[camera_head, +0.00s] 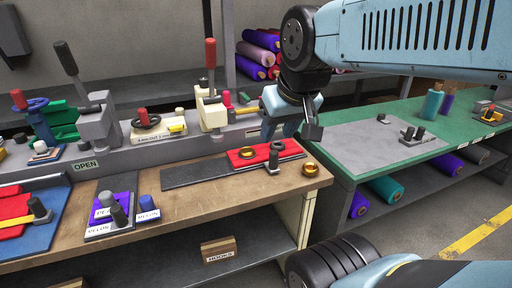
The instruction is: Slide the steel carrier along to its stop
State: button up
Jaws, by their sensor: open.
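A dark flat track (195,173) lies near the right end of the wooden bench. At its right end is a red felt piece (283,150) with an upright dark steel post (273,160) at its front edge. This post may belong to the steel carrier; I cannot tell its outline for certain. No separate stop can be made out. My gripper (290,132) is open, pointing down above the red piece and apart from the post as far as I can see. My gripper hides part of the bench behind it.
A brass ring (310,169) sits at the bench's right corner and another (247,153) lies on the red piece. Clamp presses with upright levers (211,100) stand behind. A green table (350,150) with a grey plate (375,142) stands to the right, across a narrow gap.

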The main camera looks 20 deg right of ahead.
aim_at(245, 158)
jog(key=z, duration=0.1)
jog(key=i, duration=0.55)
jog(key=u, duration=0.5)
jog(key=k, duration=1.4)
jog(key=z, duration=0.5)
jog(key=i, duration=1)
jog(key=u, duration=0.05)
